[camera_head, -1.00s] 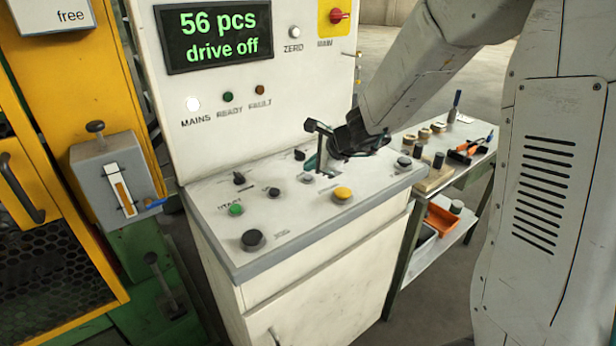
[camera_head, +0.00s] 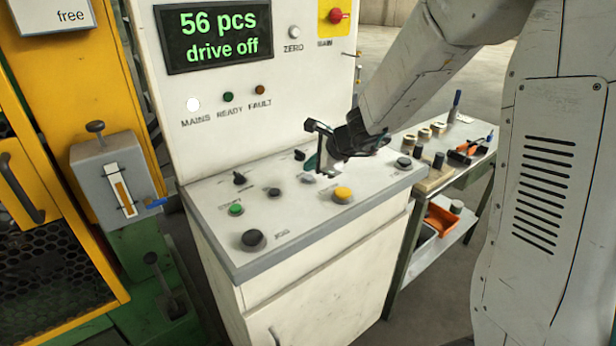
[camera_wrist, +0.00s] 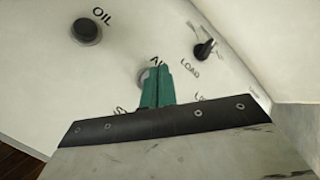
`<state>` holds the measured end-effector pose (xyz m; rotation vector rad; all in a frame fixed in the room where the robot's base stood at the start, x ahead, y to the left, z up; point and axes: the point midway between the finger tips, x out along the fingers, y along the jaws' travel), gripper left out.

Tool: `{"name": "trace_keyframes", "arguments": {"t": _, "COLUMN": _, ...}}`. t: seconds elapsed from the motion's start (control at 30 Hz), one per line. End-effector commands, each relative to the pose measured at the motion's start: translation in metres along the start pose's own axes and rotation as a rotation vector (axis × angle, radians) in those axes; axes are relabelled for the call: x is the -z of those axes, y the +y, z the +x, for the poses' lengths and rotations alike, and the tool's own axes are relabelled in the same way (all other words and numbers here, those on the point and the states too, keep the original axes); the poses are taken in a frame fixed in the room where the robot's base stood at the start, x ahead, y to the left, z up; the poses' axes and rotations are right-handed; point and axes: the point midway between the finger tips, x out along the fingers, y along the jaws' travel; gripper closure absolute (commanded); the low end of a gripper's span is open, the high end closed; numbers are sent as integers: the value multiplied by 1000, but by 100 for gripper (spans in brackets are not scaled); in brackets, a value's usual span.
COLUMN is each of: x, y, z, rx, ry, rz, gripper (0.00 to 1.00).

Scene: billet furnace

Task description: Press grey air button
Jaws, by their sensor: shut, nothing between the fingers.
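The grey air button (camera_wrist: 144,76) shows in the wrist view. It is partly hidden behind my green fingers, and its label above is partly covered. My gripper (camera_wrist: 156,70) is shut and empty, with the fingertips overlapping the button's right side in this view. I cannot tell whether they touch it. In the head view my gripper (camera_head: 318,170) is low over the white control desk (camera_head: 215,200), close beside a small grey button (camera_head: 307,178).
In the wrist view a black oil button (camera_wrist: 86,31) is at the upper left and a black load knob (camera_wrist: 205,48) at the right. In the head view a yellow button (camera_head: 342,194) and a green button (camera_head: 236,209) stand on the desk. The display (camera_head: 213,36) reads "56 pcs drive off".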

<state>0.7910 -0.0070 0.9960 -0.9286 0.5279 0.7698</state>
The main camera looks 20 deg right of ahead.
Motion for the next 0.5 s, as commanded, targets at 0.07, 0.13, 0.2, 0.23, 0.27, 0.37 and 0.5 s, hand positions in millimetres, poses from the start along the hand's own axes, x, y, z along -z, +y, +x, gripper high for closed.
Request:
{"name": "trace_keyframes", "arguments": {"t": 0.07, "x": 0, "y": 0, "z": 0, "rx": 0, "ry": 0, "rz": 0, "gripper": 100}}
{"name": "trace_keyframes", "arguments": {"t": 0.13, "x": 0, "y": 0, "z": 0, "rx": 0, "ry": 0, "rz": 0, "gripper": 100}}
{"name": "trace_keyframes", "arguments": {"t": 0.2, "x": 0, "y": 0, "z": 0, "rx": 0, "ry": 0, "rz": 0, "gripper": 100}}
{"name": "trace_keyframes", "arguments": {"t": 0.23, "x": 0, "y": 0, "z": 0, "rx": 0, "ry": 0, "rz": 0, "gripper": 100}}
{"name": "trace_keyframes", "arguments": {"t": 0.27, "x": 0, "y": 0, "z": 0, "rx": 0, "ry": 0, "rz": 0, "gripper": 100}}
{"name": "trace_keyframes", "arguments": {"t": 0.37, "x": 1, "y": 1, "z": 1, "rx": -1, "ry": 0, "rz": 1, "gripper": 100}}
{"name": "trace_keyframes", "arguments": {"t": 0.5, "x": 4, "y": 4, "z": 4, "rx": -1, "ry": 0, "rz": 1, "gripper": 100}}
